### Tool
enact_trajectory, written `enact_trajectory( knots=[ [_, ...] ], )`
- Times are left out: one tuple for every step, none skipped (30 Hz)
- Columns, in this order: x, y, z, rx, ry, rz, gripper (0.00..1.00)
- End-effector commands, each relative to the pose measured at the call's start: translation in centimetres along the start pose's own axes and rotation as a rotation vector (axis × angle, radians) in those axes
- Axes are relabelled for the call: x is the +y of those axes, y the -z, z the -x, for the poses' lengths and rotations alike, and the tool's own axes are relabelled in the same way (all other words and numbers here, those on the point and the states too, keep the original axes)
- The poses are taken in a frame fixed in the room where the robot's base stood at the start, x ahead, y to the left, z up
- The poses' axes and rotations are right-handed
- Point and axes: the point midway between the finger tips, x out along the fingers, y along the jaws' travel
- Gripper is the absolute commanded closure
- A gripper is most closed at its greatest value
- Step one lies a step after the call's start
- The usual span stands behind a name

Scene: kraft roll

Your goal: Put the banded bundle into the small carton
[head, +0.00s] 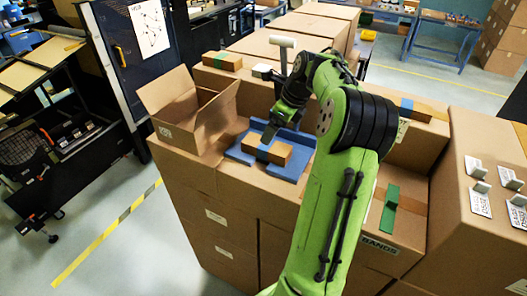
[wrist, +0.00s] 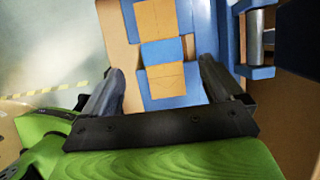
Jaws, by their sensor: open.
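The banded bundle (head: 278,153) is a flat brown block with a blue band around its middle. It lies in a blue tray-like fixture (head: 240,154) on top of the cardboard boxes. In the wrist view the bundle (wrist: 166,84) lies ahead of the fingers, its blue band crosswise. My gripper (head: 268,136) is just above the bundle in the head view; it also shows in the wrist view (wrist: 161,68), with its fingers apart and nothing between them held. The small carton (head: 181,137) stands open, flaps up, left of the fixture. Its inside floor is hidden.
A pale-headed post (head: 283,55) stands behind the fixture. A box marked BANDS (head: 375,243) holds a green strip. Stacked boxes fill the right.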

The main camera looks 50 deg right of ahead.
Motion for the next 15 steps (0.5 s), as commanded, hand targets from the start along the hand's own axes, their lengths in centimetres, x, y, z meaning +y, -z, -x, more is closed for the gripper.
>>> enact_trajectory(
  knots=[
    [0.1,0.1,-1.5,0.002,-0.003,0.0,0.06],
    [0.1,0.1,-2.1,0.002,-0.002,0.0,0.06],
    [0.0,0.1,-2.8,0.001,-0.002,0.0,0.06],
    [0.0,0.1,-3.2,0.001,-0.002,0.001,0.06],
    [0.0,0.1,-3.5,0.001,-0.002,0.001,0.06],
    [0.0,0.1,-3.9,0.001,0.0,0.001,0.06],
    [0.0,0.1,-4.1,0.001,0.0,0.0,0.06],
    [0.0,0.1,-4.5,0.002,0.0,0.001,0.06],
    [0.1,0.1,-5.2,0.002,-0.001,0.002,0.06],
    [0.1,0.1,-5.8,0.003,-0.003,0.002,0.06],
    [0.1,0.1,-6.4,0.003,-0.003,0.001,0.06],
    [0.1,0.1,-7.2,0.003,-0.003,0.001,0.06],
    [0.1,0.1,-7.7,0.002,-0.002,0.001,0.06],
    [0.1,0.1,-8.2,0.002,-0.002,0.001,0.06],
    [0.1,0.1,-8.7,0.002,-0.001,0.001,0.06]
  ],
)
